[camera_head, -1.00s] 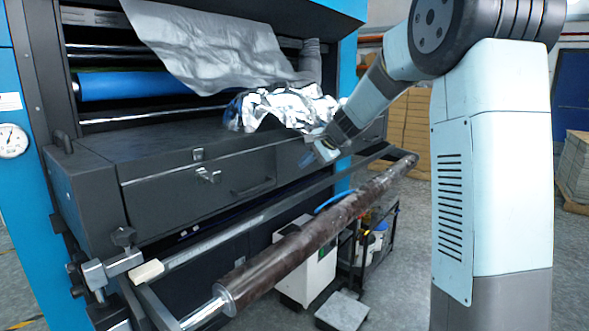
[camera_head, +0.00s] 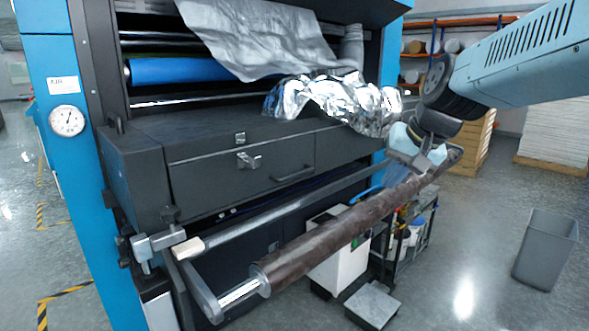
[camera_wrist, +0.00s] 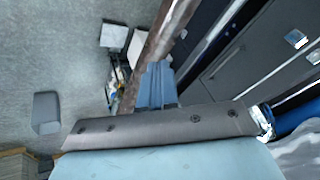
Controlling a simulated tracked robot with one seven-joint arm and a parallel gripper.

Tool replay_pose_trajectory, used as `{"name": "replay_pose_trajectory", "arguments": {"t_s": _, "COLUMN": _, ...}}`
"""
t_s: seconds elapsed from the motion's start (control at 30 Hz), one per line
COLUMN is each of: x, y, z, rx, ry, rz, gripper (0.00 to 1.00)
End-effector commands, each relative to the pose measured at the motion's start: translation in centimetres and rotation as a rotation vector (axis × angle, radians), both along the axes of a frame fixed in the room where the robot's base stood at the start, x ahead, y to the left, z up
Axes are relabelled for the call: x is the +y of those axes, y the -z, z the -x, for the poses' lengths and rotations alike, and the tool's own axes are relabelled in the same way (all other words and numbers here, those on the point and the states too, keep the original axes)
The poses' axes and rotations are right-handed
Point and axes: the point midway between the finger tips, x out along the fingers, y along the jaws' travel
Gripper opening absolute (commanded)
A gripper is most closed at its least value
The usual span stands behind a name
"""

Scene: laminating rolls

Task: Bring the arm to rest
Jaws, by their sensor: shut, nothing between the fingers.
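My arm reaches in from the upper right of the head view. My gripper (camera_head: 428,165) hangs at its end, near the far right end of the brown roll (camera_head: 335,235); whether it touches the roll I cannot tell. In the wrist view my gripper (camera_wrist: 156,80) shows as blue fingers set close together, with nothing between them. The brown roll (camera_wrist: 170,30) passes just beyond the fingertips there.
The dark laminating machine (camera_head: 230,190) with blue side panels fills the left. Crumpled silver foil (camera_head: 335,98) lies on its ledge, left of my gripper. A small cart (camera_head: 412,235) stands below the roll. A grey bin (camera_head: 545,250) stands on open floor at right.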

Motion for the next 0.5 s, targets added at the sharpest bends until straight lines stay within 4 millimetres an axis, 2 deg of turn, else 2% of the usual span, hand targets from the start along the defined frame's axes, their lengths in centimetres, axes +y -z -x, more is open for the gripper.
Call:
{"name": "replay_pose_trajectory", "arguments": {"t_s": 0.03, "x": -0.4, "y": 0.1, "z": 1.7, "rx": -0.009, "ry": -0.016, "rz": 0.033, "gripper": 0.0}}
{"name": "replay_pose_trajectory", "arguments": {"t_s": 0.1, "x": -1.0, "y": 0.6, "z": 3.8, "rx": -0.015, "ry": -0.04, "rz": 0.084, "gripper": 0.0}}
{"name": "replay_pose_trajectory", "arguments": {"t_s": 0.3, "x": -2.7, "y": 2.2, "z": 9.2, "rx": -0.029, "ry": -0.099, "rz": 0.222, "gripper": 0.0}}
{"name": "replay_pose_trajectory", "arguments": {"t_s": 0.5, "x": -3.8, "y": 3.5, "z": 12.2, "rx": -0.033, "ry": -0.131, "rz": 0.308, "gripper": 0.0}}
